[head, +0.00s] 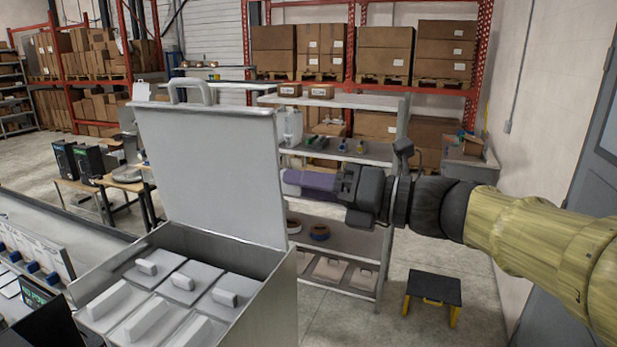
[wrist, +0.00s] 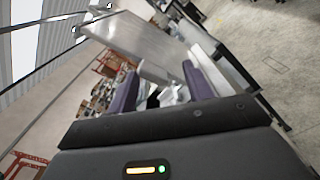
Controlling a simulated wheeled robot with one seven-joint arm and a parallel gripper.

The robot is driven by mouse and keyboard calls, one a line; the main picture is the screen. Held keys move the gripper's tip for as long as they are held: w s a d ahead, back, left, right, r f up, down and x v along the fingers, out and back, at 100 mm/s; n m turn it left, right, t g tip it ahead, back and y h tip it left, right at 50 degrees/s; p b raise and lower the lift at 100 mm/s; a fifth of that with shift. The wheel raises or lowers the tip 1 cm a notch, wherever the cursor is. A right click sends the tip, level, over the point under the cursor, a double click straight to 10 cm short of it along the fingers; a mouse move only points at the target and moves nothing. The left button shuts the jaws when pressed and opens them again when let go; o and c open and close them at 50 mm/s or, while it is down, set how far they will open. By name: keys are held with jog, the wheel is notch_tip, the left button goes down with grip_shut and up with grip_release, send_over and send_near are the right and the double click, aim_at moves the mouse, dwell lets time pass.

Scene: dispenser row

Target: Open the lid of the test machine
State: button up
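The test machine (head: 285,295) is a grey metal box at the lower left of the head view. Its lid (head: 212,170) stands up, tilted back a little from the box, with a grey handle (head: 190,85) on its top edge. Inside are several grey blocks with raised grips (head: 180,281). My gripper (head: 287,183) is at the lid's right edge, its purple fingers pointing left; I cannot tell whether they touch the lid. In the wrist view my gripper (wrist: 160,86) has its fingers apart with nothing held between them, and the lid (wrist: 145,45) shows beyond.
A grey shelf rack (head: 345,240) with small goods stands behind my gripper. A black and yellow step stool (head: 433,288) is on the floor at right. A counter (head: 60,225) with devices runs along the left. Floor between stool and machine is clear.

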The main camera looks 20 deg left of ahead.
jog(key=shift+o, duration=0.7)
jog(key=shift+w, duration=0.25)
jog(key=d+b, duration=0.6)
jog(key=d, duration=1.1)
jog(key=shift+s, duration=0.45)
jog(key=shift+d, duration=0.1)
